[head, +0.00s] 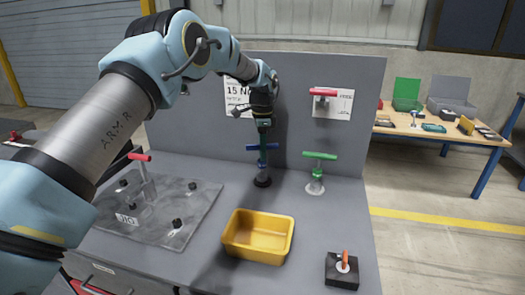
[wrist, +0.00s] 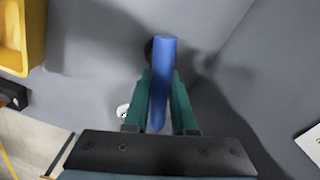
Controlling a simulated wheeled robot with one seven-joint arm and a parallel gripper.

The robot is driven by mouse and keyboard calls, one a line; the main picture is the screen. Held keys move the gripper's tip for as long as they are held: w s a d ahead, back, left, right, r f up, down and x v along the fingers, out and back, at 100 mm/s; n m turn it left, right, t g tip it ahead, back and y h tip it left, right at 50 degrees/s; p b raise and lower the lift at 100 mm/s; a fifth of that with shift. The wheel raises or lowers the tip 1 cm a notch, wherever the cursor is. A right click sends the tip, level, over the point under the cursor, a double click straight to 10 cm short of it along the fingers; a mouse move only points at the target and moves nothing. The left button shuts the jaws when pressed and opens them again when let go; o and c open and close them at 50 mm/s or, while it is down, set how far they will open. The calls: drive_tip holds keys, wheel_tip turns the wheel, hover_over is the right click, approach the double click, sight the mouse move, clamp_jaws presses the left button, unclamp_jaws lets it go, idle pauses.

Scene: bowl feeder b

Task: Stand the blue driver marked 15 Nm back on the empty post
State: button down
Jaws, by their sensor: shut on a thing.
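The blue driver (head: 257,147) has a T-handle and hangs upright, shaft down, from my gripper (head: 263,138) in the head view. My gripper is shut on the blue handle, which the wrist view shows as a blue bar (wrist: 162,75) between the teal fingers (wrist: 162,107). A black post (head: 262,182) stands on the bench directly below the shaft. Its dark top shows partly behind the handle in the wrist view (wrist: 148,48). I cannot tell whether the shaft is seated on it or just above it. A sign reading 15 N (head: 238,90) is on the panel behind, partly covered by my arm.
A green driver (head: 319,156) stands close to the right on a white base. A yellow tray (head: 258,238) lies in front. A plate (head: 165,225) with another red-handled driver is left; a black switch box (head: 341,272) is front right.

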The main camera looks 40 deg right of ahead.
drive_tip(key=shift+f, duration=0.25)
idle(0.4)
drive_tip(key=c, duration=0.7)
unclamp_jaws()
drive_tip(key=shift+o, duration=0.2)
